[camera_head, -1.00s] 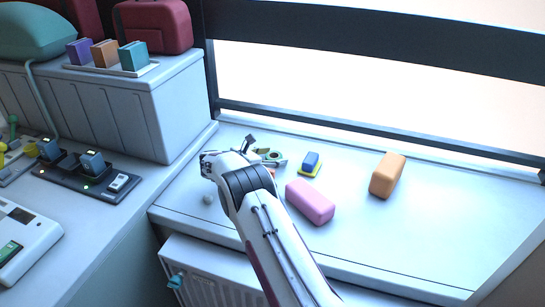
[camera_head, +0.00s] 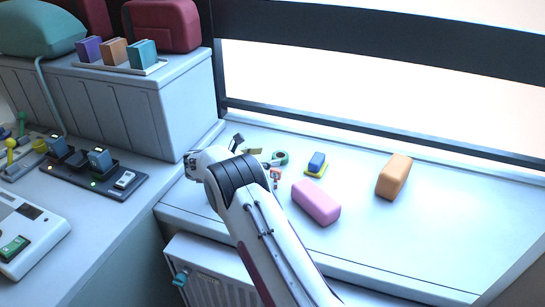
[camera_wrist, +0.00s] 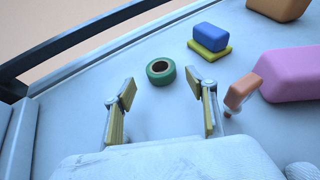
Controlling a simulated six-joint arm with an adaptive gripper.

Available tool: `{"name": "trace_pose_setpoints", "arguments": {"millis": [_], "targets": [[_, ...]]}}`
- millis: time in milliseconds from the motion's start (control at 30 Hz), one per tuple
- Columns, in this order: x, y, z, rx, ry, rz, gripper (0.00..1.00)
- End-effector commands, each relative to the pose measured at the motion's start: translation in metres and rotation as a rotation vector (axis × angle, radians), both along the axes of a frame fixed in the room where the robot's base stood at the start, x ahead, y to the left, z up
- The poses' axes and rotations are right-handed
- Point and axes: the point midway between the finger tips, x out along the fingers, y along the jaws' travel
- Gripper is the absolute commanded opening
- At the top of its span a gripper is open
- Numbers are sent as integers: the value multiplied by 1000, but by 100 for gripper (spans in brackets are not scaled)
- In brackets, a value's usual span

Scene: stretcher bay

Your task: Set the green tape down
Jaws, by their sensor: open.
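The green tape (camera_wrist: 160,71) is a roll with a dark open centre. It lies flat on the pale sill (camera_wrist: 95,90), just beyond my fingers in the wrist view. In the head view the tape (camera_head: 281,157) rests to the right of my gripper (camera_head: 248,147). In the wrist view my gripper (camera_wrist: 160,100) is open, its yellow-padded fingers wide apart with nothing between them. The tape appears clear of both fingers.
A blue block (camera_wrist: 209,37) sits on a yellow pad (camera_wrist: 209,51) beyond the tape. A pink block (camera_head: 316,202), an orange block (camera_head: 393,177) and a small reddish block (camera_wrist: 242,91) lie to the right. The sill's right part is clear.

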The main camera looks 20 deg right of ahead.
Motion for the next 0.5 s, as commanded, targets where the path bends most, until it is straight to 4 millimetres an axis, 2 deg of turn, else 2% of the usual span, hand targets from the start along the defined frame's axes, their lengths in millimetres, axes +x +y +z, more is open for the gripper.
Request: {"name": "trace_pose_setpoints", "arguments": {"millis": [100,233,500], "targets": [[-5,16,7,0,0,3,57],[-9,29,13,0,0,1,57],[-13,40,17,0,0,0,57]]}}
